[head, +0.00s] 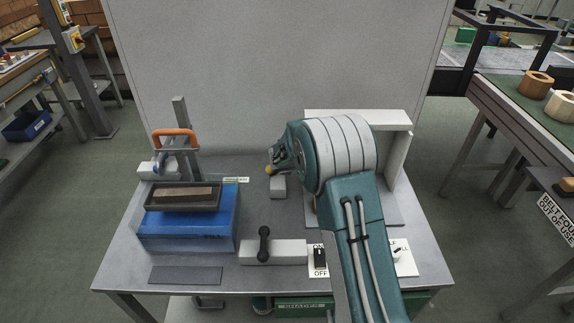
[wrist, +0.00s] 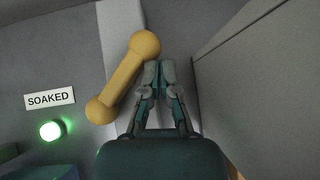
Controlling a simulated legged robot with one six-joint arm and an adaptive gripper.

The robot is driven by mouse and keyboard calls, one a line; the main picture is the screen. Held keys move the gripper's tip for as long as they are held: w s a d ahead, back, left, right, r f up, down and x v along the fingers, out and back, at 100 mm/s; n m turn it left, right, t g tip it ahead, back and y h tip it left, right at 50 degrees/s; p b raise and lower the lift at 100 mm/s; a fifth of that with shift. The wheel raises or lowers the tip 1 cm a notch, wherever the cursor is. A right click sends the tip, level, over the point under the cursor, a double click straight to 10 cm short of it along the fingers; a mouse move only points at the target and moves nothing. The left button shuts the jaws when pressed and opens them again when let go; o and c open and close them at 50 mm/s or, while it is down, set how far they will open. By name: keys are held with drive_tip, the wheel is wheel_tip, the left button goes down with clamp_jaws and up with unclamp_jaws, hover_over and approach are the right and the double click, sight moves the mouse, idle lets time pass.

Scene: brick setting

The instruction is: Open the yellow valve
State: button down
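The yellow valve's handle (wrist: 124,78) is a bar with a round knob at each end, lying diagonally across a light grey block (wrist: 118,30) in the wrist view. My gripper (wrist: 159,68) is beside its upper knob, on the right. The fingertips are together with nothing visible between them; whether they touch the knob is unclear. In the head view, a small bit of the yellow valve (head: 268,169) shows by my gripper (head: 275,158), above a small grey block (head: 278,187). My arm hides much of that area.
A SOAKED label (wrist: 50,98) and a lit green lamp (wrist: 52,130) are left of the valve. A white panel (head: 398,150) stands on the right. A blue box (head: 190,230) bears a dark tray (head: 152,197). A black handle (head: 263,244) and an ON/OFF switch (head: 320,258) are in front.

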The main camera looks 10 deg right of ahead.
drive_tip(key=shift+w+d, duration=0.2)
drive_tip(key=shift+w, duration=0.8)
drive_tip(key=shift+w+n+y, duration=0.2)
drive_tip(key=shift+n+y, duration=0.3)
drive_tip(key=shift+n, duration=0.2)
drive_tip(key=shift+w, duration=0.15)
drive_tip(key=shift+w+a, duration=0.1)
drive_tip(key=shift+a, duration=0.05)
drive_tip(key=v, duration=1.1)
drive_tip(key=shift+s+r, duration=0.2)
drive_tip(key=shift+s, duration=0.2)
drive_tip(key=shift+s, duration=0.1)
